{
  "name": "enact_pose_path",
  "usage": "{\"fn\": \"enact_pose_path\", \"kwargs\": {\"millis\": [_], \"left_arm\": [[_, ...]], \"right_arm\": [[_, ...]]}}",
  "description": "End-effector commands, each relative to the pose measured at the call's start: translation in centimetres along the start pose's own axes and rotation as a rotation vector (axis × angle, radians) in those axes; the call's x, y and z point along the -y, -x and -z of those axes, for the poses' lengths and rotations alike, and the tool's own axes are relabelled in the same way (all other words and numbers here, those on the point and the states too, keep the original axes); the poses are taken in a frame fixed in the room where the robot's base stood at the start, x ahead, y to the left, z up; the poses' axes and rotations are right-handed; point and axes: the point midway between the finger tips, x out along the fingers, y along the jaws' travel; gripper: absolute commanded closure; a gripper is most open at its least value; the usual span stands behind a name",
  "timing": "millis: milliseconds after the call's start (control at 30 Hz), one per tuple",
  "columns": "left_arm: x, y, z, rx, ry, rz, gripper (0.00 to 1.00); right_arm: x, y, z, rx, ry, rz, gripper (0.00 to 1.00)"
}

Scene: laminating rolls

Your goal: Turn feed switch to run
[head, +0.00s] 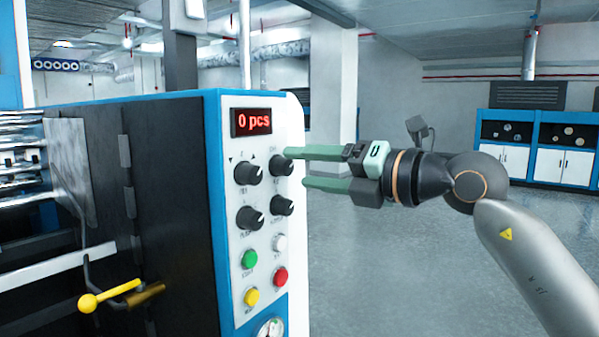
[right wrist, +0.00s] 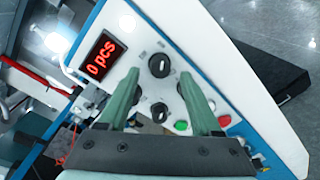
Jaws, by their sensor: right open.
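The white control panel (head: 262,205) carries four black knobs in two rows. They are the upper-left knob (head: 248,173), the upper-right knob (head: 280,166), the lower-left knob (head: 249,217) and the lower-right knob (head: 282,206). Their labels are too small to read, so I cannot tell which is the feed switch. My right gripper (head: 296,168) is open with its green fingers at the upper-right knob; contact is unclear. In the right wrist view the gripper (right wrist: 159,77) is open, with one knob (right wrist: 160,65) between its fingertips. My left gripper is out of view.
A red display (head: 252,122) reads "0 pcs" above the knobs. Below are green (head: 249,259), white (head: 280,243), yellow (head: 251,297) and red (head: 281,277) buttons. A yellow-handled lever (head: 108,295) sticks out at lower left. The floor (head: 400,270) on the right is clear.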

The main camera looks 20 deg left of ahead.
Motion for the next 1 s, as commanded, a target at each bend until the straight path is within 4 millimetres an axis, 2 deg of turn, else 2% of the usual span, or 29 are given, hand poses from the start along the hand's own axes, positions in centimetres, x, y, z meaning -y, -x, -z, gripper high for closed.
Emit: {"fn": "enact_pose_path", "kwargs": {"millis": [200,433,633,1000], "left_arm": [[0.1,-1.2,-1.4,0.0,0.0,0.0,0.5],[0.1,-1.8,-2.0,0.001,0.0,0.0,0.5],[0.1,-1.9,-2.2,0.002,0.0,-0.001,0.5],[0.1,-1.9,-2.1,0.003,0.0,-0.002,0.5]], "right_arm": [[0.3,5.0,0.1,0.005,0.003,0.002,0.34],[0.2,9.0,0.1,0.003,0.001,0.002,0.34],[0.0,10.3,0.0,0.001,0.0,0.0,0.34],[0.2,10.2,0.2,-0.005,-0.015,-0.012,0.34]]}}
